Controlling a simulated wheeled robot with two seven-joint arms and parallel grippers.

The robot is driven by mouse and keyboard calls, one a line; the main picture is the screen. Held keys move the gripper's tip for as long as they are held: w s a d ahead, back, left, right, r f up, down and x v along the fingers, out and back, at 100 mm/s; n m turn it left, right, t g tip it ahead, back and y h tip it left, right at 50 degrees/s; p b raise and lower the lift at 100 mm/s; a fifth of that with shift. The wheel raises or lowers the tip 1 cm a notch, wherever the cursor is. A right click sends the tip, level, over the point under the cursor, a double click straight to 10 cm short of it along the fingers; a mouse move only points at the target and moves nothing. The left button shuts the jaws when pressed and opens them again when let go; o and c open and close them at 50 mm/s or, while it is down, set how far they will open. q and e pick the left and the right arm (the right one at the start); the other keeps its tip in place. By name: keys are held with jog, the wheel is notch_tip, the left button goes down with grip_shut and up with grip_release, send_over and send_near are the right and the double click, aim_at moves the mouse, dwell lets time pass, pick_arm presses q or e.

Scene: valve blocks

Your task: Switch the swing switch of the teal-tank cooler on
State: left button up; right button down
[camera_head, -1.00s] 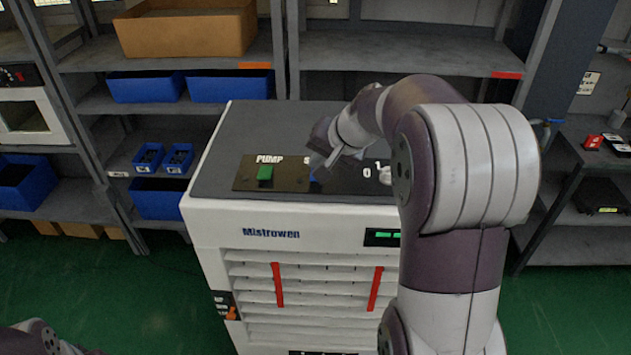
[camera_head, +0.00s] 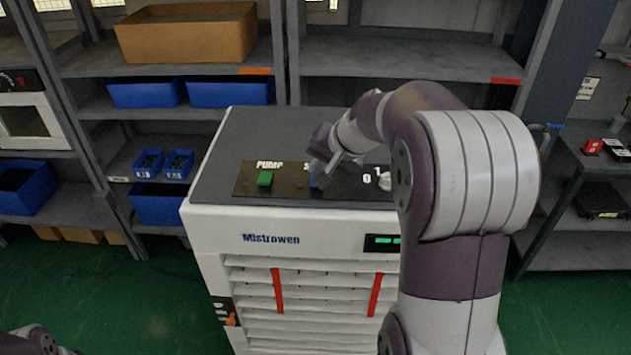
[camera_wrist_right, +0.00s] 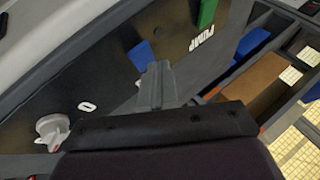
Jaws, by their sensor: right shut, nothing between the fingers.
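The white and grey cooler (camera_head: 215,190), lettered Mistrowen, stands in the middle of the head view; no teal tank shows. Its dark top panel (camera_head: 243,187) carries a green switch (camera_head: 265,178) marked PUMP. Beside it is a blue switch (camera_head: 316,188), partly hidden by my right gripper, its label covered except for an S. My right gripper (camera_head: 321,178) is shut and empty above the panel at the blue switch. In the right wrist view the shut fingers (camera_wrist_right: 158,82) are close beside the blue switch (camera_wrist_right: 141,55); contact cannot be told. My left gripper is out of view.
A round white knob (camera_wrist_right: 52,130) with a 0 mark sits on the panel at the other side of the fingers. Shelves with blue bins (camera_head: 145,93) and a cardboard box (camera_head: 187,35) stand behind. A side rack (camera_head: 590,165) is at right.

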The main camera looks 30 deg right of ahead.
dwell(0.8)
jog(key=shift+s+f+b, duration=0.1)
jog(key=shift+f+b, duration=0.35)
jog(key=shift+b, duration=0.1)
jog(key=shift+a+f+b, duration=0.1)
jog(key=shift+f+b, duration=0.25)
jog(key=shift+b, duration=0.1)
dwell(0.4)
jog(key=shift+r+p, duration=0.65)
jog(key=shift+r, duration=0.2)
jog(key=r+p, duration=0.3)
jog(key=w+r+p, duration=0.1)
jog(key=r, duration=0.1)
jog(key=shift+d, duration=0.35)
jog(key=shift+f, duration=0.1)
